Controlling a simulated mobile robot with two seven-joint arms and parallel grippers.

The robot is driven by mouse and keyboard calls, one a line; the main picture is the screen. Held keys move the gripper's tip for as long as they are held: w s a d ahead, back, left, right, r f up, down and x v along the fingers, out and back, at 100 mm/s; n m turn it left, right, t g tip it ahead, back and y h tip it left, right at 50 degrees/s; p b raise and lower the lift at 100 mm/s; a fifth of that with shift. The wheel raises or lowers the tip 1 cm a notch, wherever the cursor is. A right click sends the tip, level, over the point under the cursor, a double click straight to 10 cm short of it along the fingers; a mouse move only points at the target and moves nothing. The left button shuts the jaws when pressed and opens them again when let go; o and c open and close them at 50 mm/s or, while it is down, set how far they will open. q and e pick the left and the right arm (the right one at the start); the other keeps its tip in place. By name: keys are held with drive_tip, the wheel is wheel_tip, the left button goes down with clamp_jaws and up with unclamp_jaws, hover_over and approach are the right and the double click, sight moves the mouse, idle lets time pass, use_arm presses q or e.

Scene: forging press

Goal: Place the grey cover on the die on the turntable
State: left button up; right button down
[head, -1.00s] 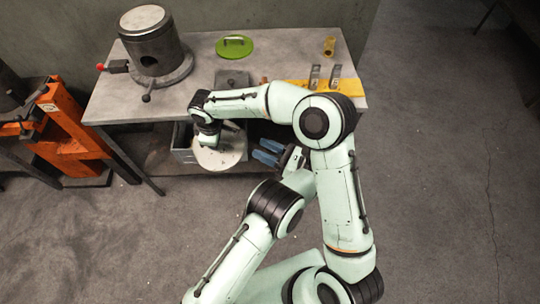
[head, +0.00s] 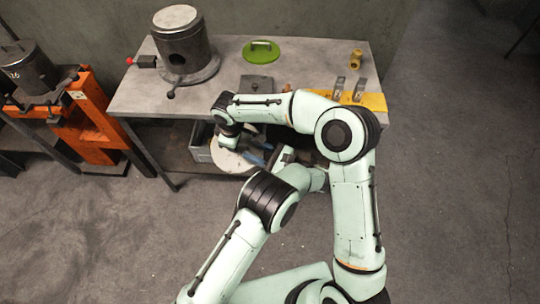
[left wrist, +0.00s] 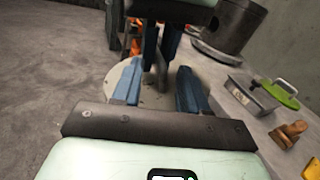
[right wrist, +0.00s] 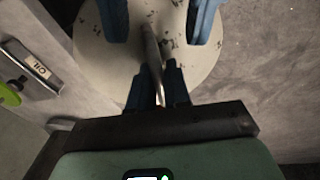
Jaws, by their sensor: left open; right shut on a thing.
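The grey cover (head: 233,162) is a pale round disc with a bar handle, held off the floor in front of the table. It also shows in the left wrist view (left wrist: 103,76) and the right wrist view (right wrist: 95,65). My right gripper (right wrist: 158,72) is shut on the handle (right wrist: 152,45). My left gripper (left wrist: 157,78) is open over the same disc, its blue fingers spread to either side of the right gripper's fingers. A dark metal cylinder (head: 183,48), probably the die, stands upright on a round base (head: 203,73) on the table. Its side has a hole.
The table (head: 225,60) also holds a green lid with a handle (head: 262,52), a small grey box (head: 257,84), a brass piece (head: 356,58) and a yellow plate (head: 372,101). An orange stand (head: 93,110) carries another cylinder at left.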

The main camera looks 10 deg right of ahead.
use_arm(q)
drive_tip(key=shift+x, duration=0.9)
use_arm(e)
drive_tip(key=shift+r, duration=0.1)
use_arm(q)
drive_tip(key=shift+c, duration=0.2)
clamp_jaws()
use_arm(e)
drive_tip(key=shift+w, duration=0.1)
drive_tip(key=shift+d, duration=0.1)
use_arm(q)
drive_tip(key=shift+r, duration=0.1)
use_arm(e)
drive_tip(key=c, duration=1)
unclamp_jaws()
